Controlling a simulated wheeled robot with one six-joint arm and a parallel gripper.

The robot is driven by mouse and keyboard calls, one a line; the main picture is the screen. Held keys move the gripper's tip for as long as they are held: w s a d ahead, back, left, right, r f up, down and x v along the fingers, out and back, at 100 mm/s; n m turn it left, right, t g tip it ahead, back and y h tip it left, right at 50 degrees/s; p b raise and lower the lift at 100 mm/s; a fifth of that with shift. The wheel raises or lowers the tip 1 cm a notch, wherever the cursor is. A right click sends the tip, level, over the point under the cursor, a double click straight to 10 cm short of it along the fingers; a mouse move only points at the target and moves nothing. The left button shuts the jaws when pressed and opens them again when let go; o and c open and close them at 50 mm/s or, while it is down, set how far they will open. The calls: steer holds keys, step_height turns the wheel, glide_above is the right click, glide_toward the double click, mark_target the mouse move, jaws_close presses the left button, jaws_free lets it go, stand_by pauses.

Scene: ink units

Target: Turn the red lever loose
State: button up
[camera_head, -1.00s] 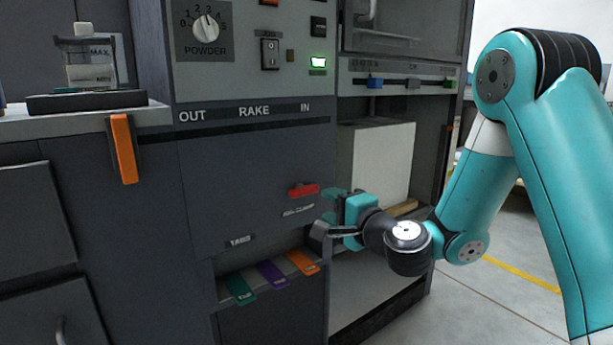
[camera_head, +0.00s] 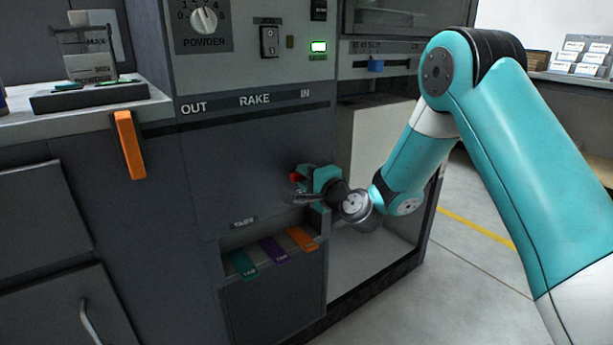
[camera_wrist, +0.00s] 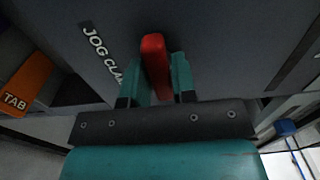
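The red lever (camera_wrist: 155,60) stands out from the dark cabinet front, beside the "JOG CLA..." label in the wrist view. In the head view only a small red part of it (camera_head: 295,177) shows past my gripper (camera_head: 303,185). The two teal fingers of my gripper (camera_wrist: 160,85) lie on either side of the lever in the wrist view, very close to it. I cannot tell whether they press on it. The lever's far end and its pivot are not clear.
Below are teal (camera_head: 243,264), purple (camera_head: 274,250) and orange (camera_head: 302,239) tabs. The orange one also shows at left in the wrist view (camera_wrist: 27,85). An orange handle (camera_head: 129,145) hangs at left. An open bay with a pale block (camera_head: 365,140) is at right.

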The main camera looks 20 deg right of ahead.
steer(key=shift+c, duration=1)
steer(key=shift+n, duration=0.3)
steer(key=n+b, duration=0.3)
steer(key=shift+f, duration=0.2)
steer(key=n+b, duration=0.3)
steer(key=n, duration=0.2)
steer(key=shift+b, duration=0.3)
steer(key=n+b, duration=0.4)
steer(key=n, duration=0.1)
steer(key=shift+f+b, duration=0.1)
steer(key=shift+b, duration=0.3)
steer(key=shift+n+b, duration=1.55)
steer(key=shift+n, duration=0.55)
steer(key=shift+r, duration=0.2)
